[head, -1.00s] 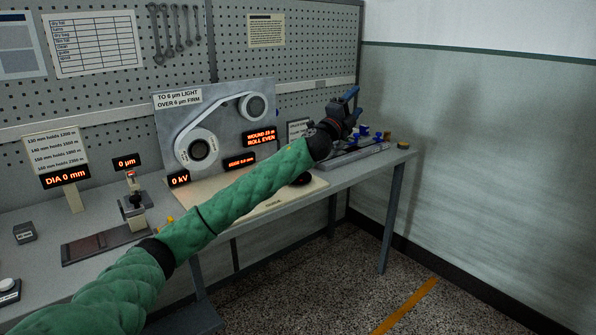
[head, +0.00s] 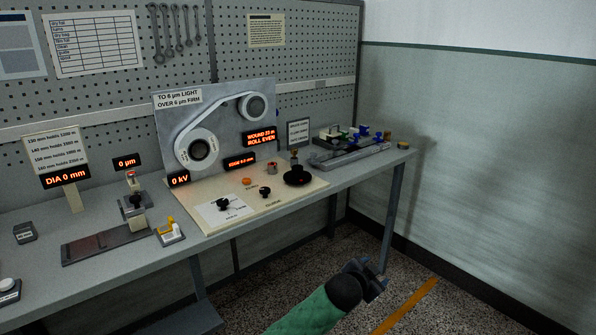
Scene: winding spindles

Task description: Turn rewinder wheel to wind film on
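The rewinder stands on the bench with a grey upright panel (head: 228,125). White film runs on it from a large lower roll (head: 197,150) to a smaller upper roll (head: 254,107). A black round wheel or knob (head: 298,176) sits at the right of the pale base board (head: 232,208). A red-lit display (head: 260,138) reads WOUND, a number I cannot read surely, and ROLL EVEN.
Smaller black knobs (head: 265,192) and an orange button (head: 247,181) sit on the base board. A grey rack with blue-topped parts (head: 350,152) stands at the right. A gauge stand (head: 134,205) and DIA 0 mm sign (head: 66,176) stand left. Floor is open right.

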